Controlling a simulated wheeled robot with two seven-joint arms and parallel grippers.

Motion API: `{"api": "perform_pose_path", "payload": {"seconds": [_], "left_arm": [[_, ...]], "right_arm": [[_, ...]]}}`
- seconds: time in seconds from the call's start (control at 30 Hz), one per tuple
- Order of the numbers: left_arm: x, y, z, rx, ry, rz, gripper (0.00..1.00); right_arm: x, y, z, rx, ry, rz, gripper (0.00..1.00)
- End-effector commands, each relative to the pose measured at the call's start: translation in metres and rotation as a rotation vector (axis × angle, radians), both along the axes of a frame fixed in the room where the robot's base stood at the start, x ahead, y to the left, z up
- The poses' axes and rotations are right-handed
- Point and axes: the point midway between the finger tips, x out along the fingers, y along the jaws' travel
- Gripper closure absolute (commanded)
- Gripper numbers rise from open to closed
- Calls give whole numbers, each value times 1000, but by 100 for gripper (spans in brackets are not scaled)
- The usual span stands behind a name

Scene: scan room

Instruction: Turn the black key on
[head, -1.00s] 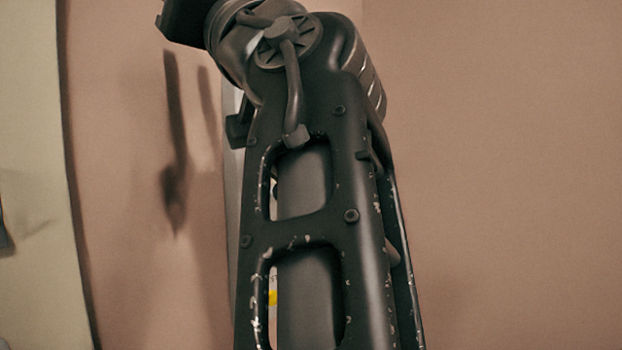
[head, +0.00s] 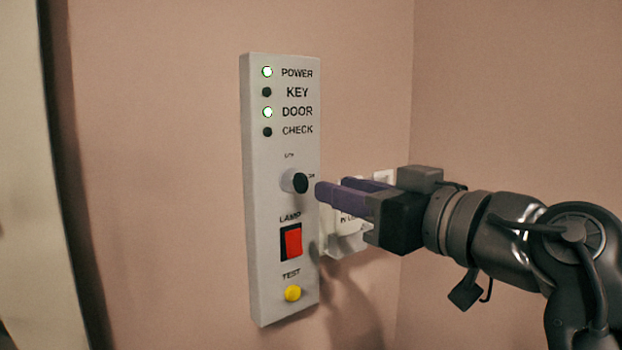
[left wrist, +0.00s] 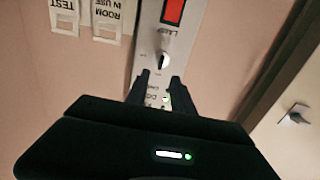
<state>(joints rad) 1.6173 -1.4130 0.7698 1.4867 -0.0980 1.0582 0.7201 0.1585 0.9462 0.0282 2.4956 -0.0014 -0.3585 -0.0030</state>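The black key (head: 300,183) is a small dark knob in a round white lock on the grey panel (head: 262,250). The ON mark is at its right. In the left wrist view the key (left wrist: 163,62) lies just beyond my fingertips. My left gripper (head: 332,188) points at the panel from the right, its two dark purple fingers apart and empty. In the left wrist view my left gripper (left wrist: 160,77) also shows open, short of the key. The KEY light (head: 267,92) is dark, while the POWER and DOOR lights are lit. My right gripper is out of view.
Below the key are a red lamp switch (head: 292,241) and a yellow test button (head: 292,293). White labelled fittings (head: 346,228) sit on the wall behind my gripper. The wall left of the panel is clear.

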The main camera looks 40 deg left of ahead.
Motion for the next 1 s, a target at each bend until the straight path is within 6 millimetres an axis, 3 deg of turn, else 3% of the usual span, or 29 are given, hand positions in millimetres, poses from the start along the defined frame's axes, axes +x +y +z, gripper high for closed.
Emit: {"api": "perform_pose_path", "payload": {"seconds": [0.17, 0.6, 0.93, 1.0], "left_arm": [[3, 13, 0, -1, 1, 2, 71], [21, 71, 0, -1, 0, 1, 71], [22, 74, 0, 1, 1, -1, 71], [22, 74, 0, 1, 1, 0, 76]], "right_arm": [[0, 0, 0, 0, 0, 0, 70], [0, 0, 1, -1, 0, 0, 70], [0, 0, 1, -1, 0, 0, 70], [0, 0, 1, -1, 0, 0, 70]]}}
